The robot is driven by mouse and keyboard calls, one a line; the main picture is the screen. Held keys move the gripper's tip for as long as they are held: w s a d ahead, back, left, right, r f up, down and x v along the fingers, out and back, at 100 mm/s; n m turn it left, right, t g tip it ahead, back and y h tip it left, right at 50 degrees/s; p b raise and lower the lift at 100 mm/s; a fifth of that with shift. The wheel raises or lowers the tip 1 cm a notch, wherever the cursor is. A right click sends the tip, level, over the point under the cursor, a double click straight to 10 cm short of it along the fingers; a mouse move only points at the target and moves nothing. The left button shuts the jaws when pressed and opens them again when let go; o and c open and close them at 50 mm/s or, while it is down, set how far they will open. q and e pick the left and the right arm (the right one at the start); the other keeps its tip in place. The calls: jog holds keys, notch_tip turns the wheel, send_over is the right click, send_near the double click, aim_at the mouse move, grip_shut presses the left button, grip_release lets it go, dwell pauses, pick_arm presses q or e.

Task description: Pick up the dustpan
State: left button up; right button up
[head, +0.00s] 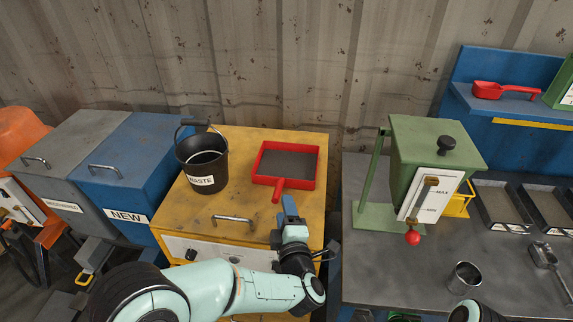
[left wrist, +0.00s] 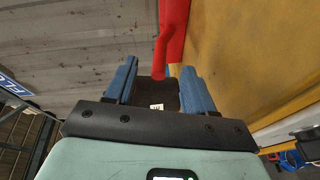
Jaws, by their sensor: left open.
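The red dustpan (head: 262,161) with a dark grey inside lies on the yellow cabinet top, its short handle (head: 278,190) pointing to the front edge. My left gripper (head: 290,205) is at that front edge, just below and right of the handle, with its blue fingers towards the pan. In the left wrist view the handle (left wrist: 161,55) hangs in front of the gap between the open fingers (left wrist: 158,82). The fingers are empty, and whether they touch the handle is not clear. My right gripper is not in view.
A black WASTE bucket (head: 203,165) stands left of the pan on the yellow cabinet (head: 240,145). A blue NEW bin (head: 130,150) is further left. A grey table (head: 400,270) with a green dispenser (head: 428,155) stands right, across a narrow gap. A red scoop (head: 490,90) lies on a blue shelf.

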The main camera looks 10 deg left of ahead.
aim_at(278, 188)
pick_arm(q)
jog(key=x, duration=0.3)
jog(key=shift+w+f, duration=0.1)
jog(key=p+x, duration=0.1)
jog(key=x, duration=0.1)
jog(key=p+x, duration=0.1)
jog(key=x, duration=0.1)
jog(key=shift+a, duration=0.35)
jog(key=shift+w+a, duration=0.15)
jog(key=shift+w, duration=0.3)
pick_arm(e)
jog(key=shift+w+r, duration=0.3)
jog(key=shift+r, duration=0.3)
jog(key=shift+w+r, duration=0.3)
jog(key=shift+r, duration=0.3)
pick_arm(q)
jog(key=shift+s, duration=0.1)
grip_shut()
